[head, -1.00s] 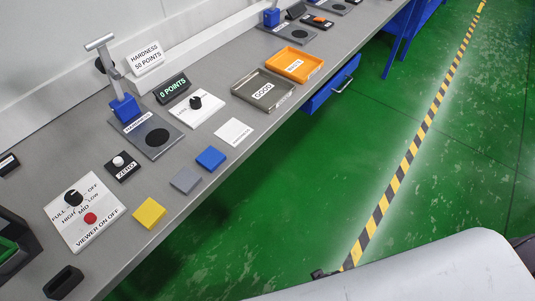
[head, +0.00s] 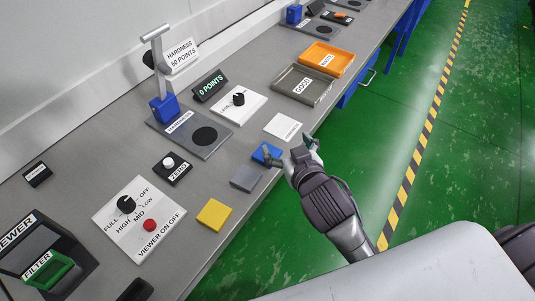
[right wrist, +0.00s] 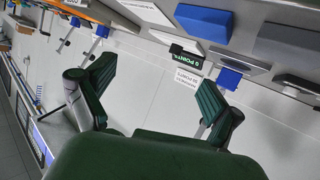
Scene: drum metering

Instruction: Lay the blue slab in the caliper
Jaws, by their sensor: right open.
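The blue slab (head: 264,153) lies flat near the front edge of the bench, between the grey slab (head: 246,178) and a white card. My right gripper (head: 288,150) is at the bench edge just right of the blue slab, fingers spread and empty; one finger overlaps the slab in the head view. In the right wrist view the blue slab (right wrist: 205,20) shows beyond the open fingers, apart from them. I cannot make out a caliper for certain. My left gripper is out of view.
A yellow slab (head: 214,214) lies nearer the viewer control plate (head: 139,219). The hardness stand (head: 190,137) and a knob plate (head: 235,104) stand behind. The grey GOOD tray (head: 302,84) and orange tray (head: 327,58) are farther along. Open floor lies right of the bench.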

